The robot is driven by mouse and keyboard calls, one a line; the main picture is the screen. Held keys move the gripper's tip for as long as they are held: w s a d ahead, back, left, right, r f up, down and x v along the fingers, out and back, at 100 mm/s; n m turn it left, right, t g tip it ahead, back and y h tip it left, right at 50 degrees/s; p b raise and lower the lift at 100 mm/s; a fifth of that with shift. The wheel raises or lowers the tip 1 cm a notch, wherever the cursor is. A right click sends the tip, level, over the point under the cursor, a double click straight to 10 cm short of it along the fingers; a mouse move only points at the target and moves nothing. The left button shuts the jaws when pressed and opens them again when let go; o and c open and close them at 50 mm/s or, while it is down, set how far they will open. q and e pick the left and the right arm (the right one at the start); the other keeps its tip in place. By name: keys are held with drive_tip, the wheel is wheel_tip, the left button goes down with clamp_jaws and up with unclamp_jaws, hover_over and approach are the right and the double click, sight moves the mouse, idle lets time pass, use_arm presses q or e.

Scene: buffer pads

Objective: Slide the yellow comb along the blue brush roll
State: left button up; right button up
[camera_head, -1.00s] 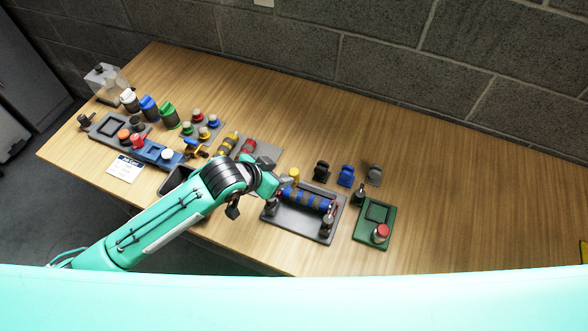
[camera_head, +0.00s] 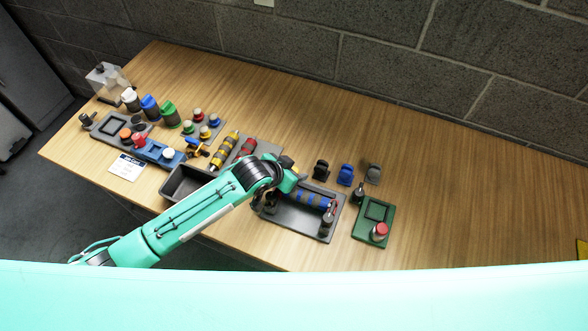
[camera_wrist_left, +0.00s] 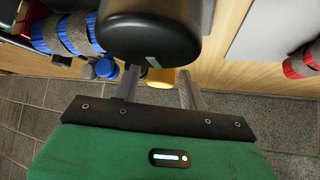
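The blue brush roll (camera_head: 311,198), banded in blue and grey, lies across a dark grey tray (camera_head: 292,218). In the left wrist view the roll (camera_wrist_left: 66,34) is at the upper left. My left gripper (camera_head: 278,184) is at the left end of this tray, its fingers partly hidden by my wrist. In the left wrist view my left gripper's fingers (camera_wrist_left: 158,88) stand apart. The yellow comb (camera_wrist_left: 160,79) shows between them, with a gap on each side. A black rounded part covers its upper portion. In the head view my wrist hides most of the comb. My right gripper is out of view.
A green pad with a red knob (camera_head: 379,232) lies right of the tray. Black, blue (camera_head: 345,175) and grey small stands are behind. A yellow-grey roll (camera_head: 224,150) and a dark bin (camera_head: 177,184) are at left.

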use_arm(q)
clamp_jaws()
drive_tip(key=s+d+p, duration=0.1)
drive_tip(key=d, duration=0.2)
drive_tip(key=s+d+p, duration=0.1)
drive_tip(key=d, duration=0.2)
drive_tip(key=s+d+p, duration=0.1)
drive_tip(key=d, duration=0.2)
drive_tip(key=shift+s, duration=0.35)
drive_tip(key=shift+s+d, duration=0.2)
drive_tip(key=shift+d, duration=0.2)
drive_tip(key=shift+o, duration=1.1)
unclamp_jaws()
drive_tip(key=shift+a, duration=0.1)
drive_tip(key=b+v, duration=0.2)
drive_tip(key=v, duration=1.1)
drive_tip(key=shift+s+r, duration=0.2)
drive_tip(key=shift+r, duration=0.05)
drive_tip(key=shift+a, duration=0.1)
